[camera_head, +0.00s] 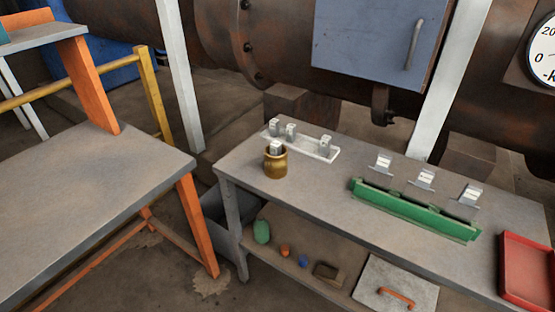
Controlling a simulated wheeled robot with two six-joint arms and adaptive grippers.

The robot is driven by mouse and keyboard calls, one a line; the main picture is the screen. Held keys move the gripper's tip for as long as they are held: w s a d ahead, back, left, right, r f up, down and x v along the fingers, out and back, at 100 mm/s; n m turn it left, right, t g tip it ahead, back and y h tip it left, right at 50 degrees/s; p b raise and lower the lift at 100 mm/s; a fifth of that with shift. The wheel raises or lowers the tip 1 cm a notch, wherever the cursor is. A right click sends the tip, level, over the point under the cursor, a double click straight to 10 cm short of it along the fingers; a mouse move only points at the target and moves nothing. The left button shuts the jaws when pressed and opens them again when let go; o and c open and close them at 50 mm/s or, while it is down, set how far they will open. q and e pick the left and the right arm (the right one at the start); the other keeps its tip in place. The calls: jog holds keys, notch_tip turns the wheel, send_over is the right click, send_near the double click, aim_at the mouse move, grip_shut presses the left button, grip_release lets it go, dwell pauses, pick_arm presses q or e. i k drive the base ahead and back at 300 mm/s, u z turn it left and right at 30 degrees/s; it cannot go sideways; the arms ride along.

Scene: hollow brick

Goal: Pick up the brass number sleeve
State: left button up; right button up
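A brass, cup-like sleeve (276,167) stands upright on the grey workbench (345,195), near its left end. A small silver block (276,147) sticks up out of its top; how deep it sits is hidden. I see no number on the sleeve at this size. Right behind it is a pale rack (322,153) with several silver blocks standing on it. Neither of my grippers is in view.
A green rail (415,212) lies in front of several silver stands (424,180) to the right. A red tray (528,268) is at the right end. The lower shelf holds a green bottle (262,231) and small items. A grey table (90,200) stands left, across a gap.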

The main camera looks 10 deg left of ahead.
aim_at(275, 168)
jog(key=u, duration=0.05)
jog(key=k, duration=1.1)
jog(key=z, duration=0.85)
jog(key=i, duration=1.75)
jog(key=u, duration=0.65)
